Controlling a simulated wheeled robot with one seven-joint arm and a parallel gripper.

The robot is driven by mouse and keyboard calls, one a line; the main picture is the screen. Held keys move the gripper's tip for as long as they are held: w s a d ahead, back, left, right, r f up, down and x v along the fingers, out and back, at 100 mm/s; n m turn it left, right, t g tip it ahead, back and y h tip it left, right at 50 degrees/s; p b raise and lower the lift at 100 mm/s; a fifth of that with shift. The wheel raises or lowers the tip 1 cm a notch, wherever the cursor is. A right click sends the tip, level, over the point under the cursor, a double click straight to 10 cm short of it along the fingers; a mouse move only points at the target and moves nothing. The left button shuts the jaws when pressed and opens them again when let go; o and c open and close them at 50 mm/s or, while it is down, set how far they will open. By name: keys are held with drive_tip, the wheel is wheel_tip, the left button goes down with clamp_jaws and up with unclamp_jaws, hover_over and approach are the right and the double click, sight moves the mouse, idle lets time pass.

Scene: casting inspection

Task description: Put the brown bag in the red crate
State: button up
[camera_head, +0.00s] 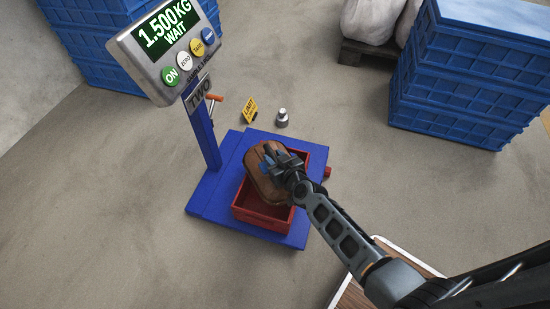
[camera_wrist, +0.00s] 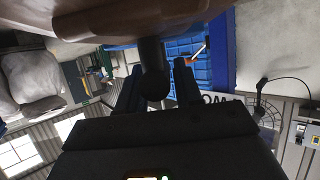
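The brown bag (camera_head: 264,186) is at my gripper (camera_head: 279,168), over the back left part of the red crate (camera_head: 265,218). It leans at a tilt and hides part of the crate's far left rim. In the wrist view the bag (camera_wrist: 100,28) fills the top. A dark knob-like part below it sits between the two fingers of my gripper (camera_wrist: 155,82), which look closed around it. The visible front of the crate's inside is empty. Whether the bag touches the crate cannot be told.
The crate stands on a blue scale platform (camera_head: 211,190). Its display (camera_head: 168,32) reads 1.500KG WAIT. A yellow sign (camera_head: 250,110) and a small metal weight (camera_head: 282,118) stand behind. Blue crates (camera_head: 455,105) are stacked at the back right. Floor at left is clear.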

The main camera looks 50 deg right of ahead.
drive_tip(key=o, duration=0.3)
drive_tip(key=shift+r+p, duration=0.6)
drive_tip(key=shift+r, duration=0.05)
drive_tip(key=s+a+r+n+y+p, duration=0.1)
drive_tip(key=s+a+r, duration=0.4)
drive_tip(key=s, duration=0.3)
drive_tip(key=s+a+r+t+p, duration=0.1)
drive_tip(key=s+a+r, duration=0.35)
drive_tip(key=s, duration=0.25)
drive_tip(key=s+a+r+n+y, duration=0.1)
drive_tip(key=s+a+r, duration=0.45)
drive_tip(key=s, duration=0.25)
drive_tip(key=s+a+r+n+y, duration=0.1)
drive_tip(key=s+r, duration=0.3)
drive_tip(key=r, duration=0.5)
drive_tip(key=s+a+r+n+t+y, duration=0.1)
drive_tip(key=s+a+r, duration=0.3)
drive_tip(key=r, duration=0.4)
drive_tip(key=shift+s+a+r+n+y, duration=0.15)
drive_tip(key=shift+s+r+n+y, duration=0.3)
drive_tip(key=shift+y, duration=0.45)
drive_tip(key=shift+s+f, duration=0.1)
